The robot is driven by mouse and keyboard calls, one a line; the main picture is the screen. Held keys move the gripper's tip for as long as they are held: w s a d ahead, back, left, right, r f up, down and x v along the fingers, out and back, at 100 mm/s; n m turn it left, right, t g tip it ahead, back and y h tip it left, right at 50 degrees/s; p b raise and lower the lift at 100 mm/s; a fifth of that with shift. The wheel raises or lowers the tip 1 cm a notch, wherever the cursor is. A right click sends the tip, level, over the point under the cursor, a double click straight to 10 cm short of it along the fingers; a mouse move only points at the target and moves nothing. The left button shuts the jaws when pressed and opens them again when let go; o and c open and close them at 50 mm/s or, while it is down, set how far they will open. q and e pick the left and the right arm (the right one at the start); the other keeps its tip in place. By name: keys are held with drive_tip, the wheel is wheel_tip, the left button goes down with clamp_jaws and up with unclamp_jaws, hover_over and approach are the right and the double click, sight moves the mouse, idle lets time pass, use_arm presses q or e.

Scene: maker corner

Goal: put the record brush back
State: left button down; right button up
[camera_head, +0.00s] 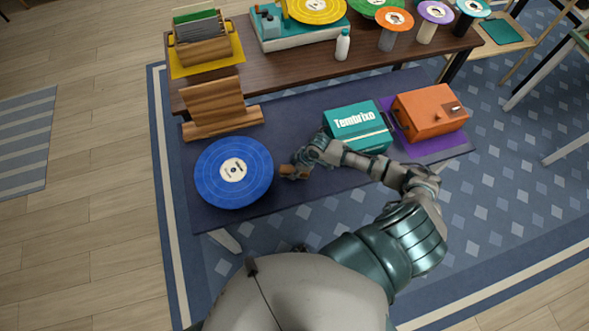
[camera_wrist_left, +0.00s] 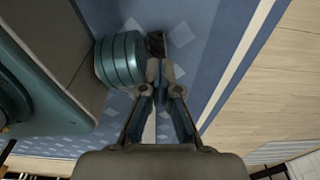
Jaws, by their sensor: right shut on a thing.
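My right gripper (camera_head: 296,168) is shut on the record brush (camera_head: 287,170), a small brown block just right of the blue record. It is held over the dark mat; whether it touches the mat is unclear, and the fingers hide part of it. My left gripper (camera_wrist_left: 160,70) does not show in the head view. In the left wrist view its two fingers are close together above the blue patterned rug, with nothing clearly between them; I cannot tell if they are fully shut.
The blue record (camera_head: 234,173) lies on the dark mat (camera_head: 300,208). A wooden stand (camera_head: 222,107), a teal box (camera_head: 357,126) and an orange case (camera_head: 428,110) stand behind it. A record crate (camera_head: 202,50), turntable (camera_head: 300,40) and white bottle (camera_head: 342,45) stand on the back shelf.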

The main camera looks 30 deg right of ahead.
drive_tip(key=o, duration=0.7)
drive_tip(key=shift+f, duration=0.1)
drive_tip(key=o, duration=0.3)
drive_tip(key=shift+d, duration=0.25)
drive_tip(key=shift+d+f, duration=0.1)
drive_tip(key=shift+d, duration=0.15)
drive_tip(key=v, duration=0.5)
drive_tip(key=p+v, duration=0.1)
drive_tip(key=v, duration=0.5)
drive_tip(key=shift+a, duration=0.25)
use_arm(q)
drive_tip(key=s, duration=0.1)
drive_tip(key=s+a, duration=0.1)
drive_tip(key=s, duration=0.1)
drive_tip(key=shift+s, duration=0.15)
use_arm(e)
drive_tip(key=shift+s+d+r, duration=0.15)
drive_tip(key=shift+d+r, duration=0.1)
drive_tip(key=shift+r, duration=0.35)
use_arm(q)
drive_tip(key=shift+a, duration=0.15)
use_arm(e)
drive_tip(key=shift+a, duration=0.15)
